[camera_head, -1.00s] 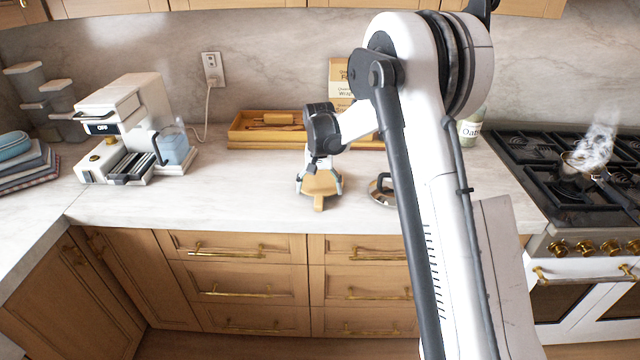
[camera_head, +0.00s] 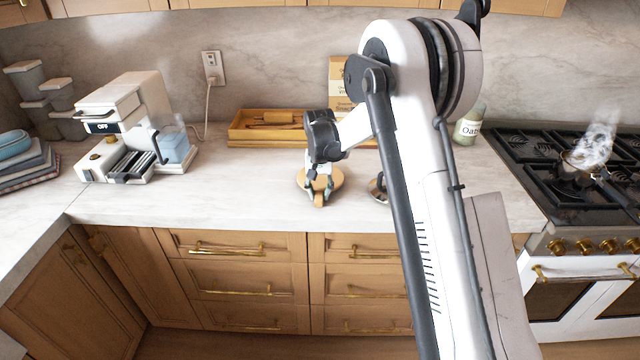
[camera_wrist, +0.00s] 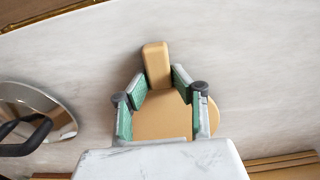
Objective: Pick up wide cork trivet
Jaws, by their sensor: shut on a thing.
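The wide cork trivet (camera_head: 337,181) is a round tan disc with a short handle, on the marble counter near its front edge. In the wrist view the trivet (camera_wrist: 162,117) lies between my fingers, its handle pointing to the top of the picture. My gripper (camera_head: 320,188) is over the trivet. In the wrist view my gripper (camera_wrist: 158,84) has its green-padded fingertips on both sides of the trivet where the handle meets the disc, shut on it. The disc's near part is hidden by my gripper's body. I cannot tell whether the trivet is clear of the counter.
A round metal lid with a dark handle (camera_wrist: 38,112) lies close beside the trivet. A wooden tray (camera_head: 240,135) stands behind. A coffee machine (camera_head: 125,105) is at the left, and a stove with a steaming pot (camera_head: 585,160) at the right. Counter between machine and trivet is clear.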

